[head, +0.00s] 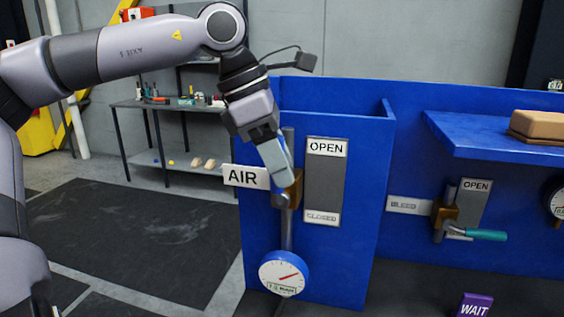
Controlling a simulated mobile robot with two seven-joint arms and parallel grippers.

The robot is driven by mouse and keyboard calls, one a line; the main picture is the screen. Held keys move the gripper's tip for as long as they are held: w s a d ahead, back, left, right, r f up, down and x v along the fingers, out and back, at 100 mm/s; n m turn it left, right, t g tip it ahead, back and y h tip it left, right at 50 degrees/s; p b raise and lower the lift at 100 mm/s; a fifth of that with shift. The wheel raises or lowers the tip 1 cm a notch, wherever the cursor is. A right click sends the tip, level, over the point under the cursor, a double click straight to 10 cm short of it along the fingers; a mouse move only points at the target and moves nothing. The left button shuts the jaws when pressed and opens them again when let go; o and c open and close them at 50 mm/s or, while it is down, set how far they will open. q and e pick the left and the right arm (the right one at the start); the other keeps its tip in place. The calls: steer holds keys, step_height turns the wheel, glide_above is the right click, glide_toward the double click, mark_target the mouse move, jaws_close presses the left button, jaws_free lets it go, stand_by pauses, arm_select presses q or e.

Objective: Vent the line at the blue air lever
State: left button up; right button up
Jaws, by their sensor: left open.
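The air valve has a brass body (294,190) on a vertical grey pipe, beside the white AIR sign (246,177). Its blue lever (285,152) shows only as a small strip, mostly hidden by my left gripper (278,172). The lever's exact angle is hard to tell. My left gripper is open and points down at the lever, its fingers right at the valve. I cannot tell whether they touch the lever. A plate with OPEN at the top and CLOSED at the bottom (324,182) is just right of the valve. My right gripper is not in view.
A round gauge (285,273) with a red needle sits below the valve. To the right are a BLEED valve with a teal lever (478,234), a blue shelf (475,138) bearing a tan block (537,126), and a purple WAIT sign (475,305). Blue panel walls surround the air valve.

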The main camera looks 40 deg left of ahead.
arm_select(q)
steer(key=shift+w+d+f, duration=0.1)
steer(key=shift+f, duration=0.3)
jaws_close()
